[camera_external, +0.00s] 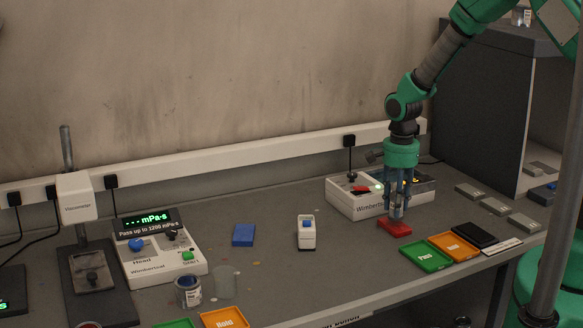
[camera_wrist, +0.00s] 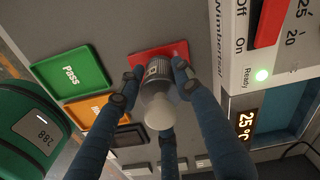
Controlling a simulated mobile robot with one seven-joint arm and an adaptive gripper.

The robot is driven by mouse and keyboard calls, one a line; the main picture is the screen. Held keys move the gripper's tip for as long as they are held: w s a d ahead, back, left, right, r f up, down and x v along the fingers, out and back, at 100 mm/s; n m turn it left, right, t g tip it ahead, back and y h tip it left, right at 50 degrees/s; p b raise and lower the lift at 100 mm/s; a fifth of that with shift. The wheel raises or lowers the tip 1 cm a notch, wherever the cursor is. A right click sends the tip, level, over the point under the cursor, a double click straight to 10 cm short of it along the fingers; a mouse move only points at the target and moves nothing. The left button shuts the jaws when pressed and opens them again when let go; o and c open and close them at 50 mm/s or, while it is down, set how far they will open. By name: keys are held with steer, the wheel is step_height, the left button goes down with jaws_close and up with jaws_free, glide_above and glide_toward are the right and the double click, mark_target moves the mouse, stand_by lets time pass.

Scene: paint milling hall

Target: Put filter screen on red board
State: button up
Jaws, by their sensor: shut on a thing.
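The red board (camera_external: 394,229) lies flat on the bench in front of the white heater box. It also shows in the wrist view (camera_wrist: 176,49). My gripper (camera_external: 398,212) points straight down over the board. Its blue fingers (camera_wrist: 157,78) are shut around a grey cylindrical piece with a pale rounded top (camera_wrist: 159,110), which looks like the filter screen. The piece stands about upright over the board; its lower end is hidden, so I cannot tell whether it touches the board.
A green Pass tray (camera_external: 425,256) and an orange tray (camera_external: 454,246) lie right of the board, with a black pad (camera_external: 473,234) beyond. A blue block (camera_external: 243,235) and white device (camera_external: 306,238) are left.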

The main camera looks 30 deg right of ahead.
steer(key=shift+f, duration=0.8)
steer(key=shift+f, duration=0.1)
steer(key=o, duration=1.3)
steer(key=shift+o, duration=0.2)
step_height(320, 180, up, 12)
steer(key=shift+r+p, duration=0.1)
steer(key=shift+p, duration=0.75)
steer(key=shift+r, duration=0.1)
